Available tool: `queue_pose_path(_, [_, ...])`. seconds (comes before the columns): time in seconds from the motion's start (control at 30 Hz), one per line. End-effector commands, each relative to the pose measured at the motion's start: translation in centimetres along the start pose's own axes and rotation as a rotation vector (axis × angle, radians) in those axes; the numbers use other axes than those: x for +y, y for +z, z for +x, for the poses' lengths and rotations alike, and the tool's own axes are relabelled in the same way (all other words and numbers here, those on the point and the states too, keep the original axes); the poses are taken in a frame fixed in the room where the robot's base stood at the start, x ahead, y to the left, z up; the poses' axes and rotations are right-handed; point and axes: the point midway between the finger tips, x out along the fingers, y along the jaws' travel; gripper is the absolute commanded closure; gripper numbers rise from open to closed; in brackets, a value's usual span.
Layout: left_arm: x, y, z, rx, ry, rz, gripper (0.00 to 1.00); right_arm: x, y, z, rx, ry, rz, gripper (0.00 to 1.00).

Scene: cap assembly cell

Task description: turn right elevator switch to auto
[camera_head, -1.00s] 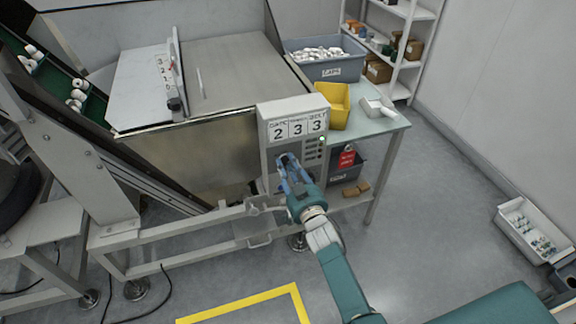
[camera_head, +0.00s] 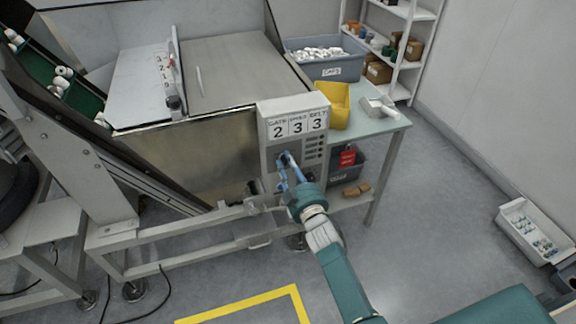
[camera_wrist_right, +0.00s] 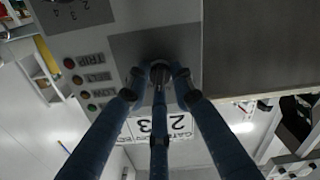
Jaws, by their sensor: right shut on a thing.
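The grey control box (camera_head: 265,152) hangs at the machine's front right corner, with large "2", "3", "3" labels on top. My right gripper (camera_head: 284,158) is at its front face, fingers pointing into the panel. In the right wrist view, its blue fingers (camera_wrist_right: 160,75) are closed around a dark round switch knob (camera_wrist_right: 159,64) on a darker grey plate. The fingers cover much of the knob, so its pointer and the "auto" mark cannot be read. My left gripper is not in view.
Beside the knob is a column of small lamps (camera_wrist_right: 84,94) with labels such as "TRIP". Another dial (camera_wrist_right: 64,2) with numbers sits at the picture's edge. Behind the box, a table (camera_head: 377,123) carries a yellow bin (camera_head: 334,103) and a caps bin (camera_head: 325,68).

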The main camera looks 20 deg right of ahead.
Motion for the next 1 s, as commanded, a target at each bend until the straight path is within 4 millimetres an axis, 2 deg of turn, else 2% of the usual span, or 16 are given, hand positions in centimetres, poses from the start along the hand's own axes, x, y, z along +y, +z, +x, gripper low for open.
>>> queue_pose_path(0.4, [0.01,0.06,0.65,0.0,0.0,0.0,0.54,-0.21,0.39,-0.13,-0.007,-0.004,-0.2,1.0])
queue_pose_path(0.97, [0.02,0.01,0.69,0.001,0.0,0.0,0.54,-0.22,0.47,-0.16,-0.009,-0.004,-0.228,1.0])
queue_pose_path(1.0, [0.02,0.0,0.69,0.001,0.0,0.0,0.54,-0.22,0.47,-0.17,-0.009,-0.004,-0.228,0.69])
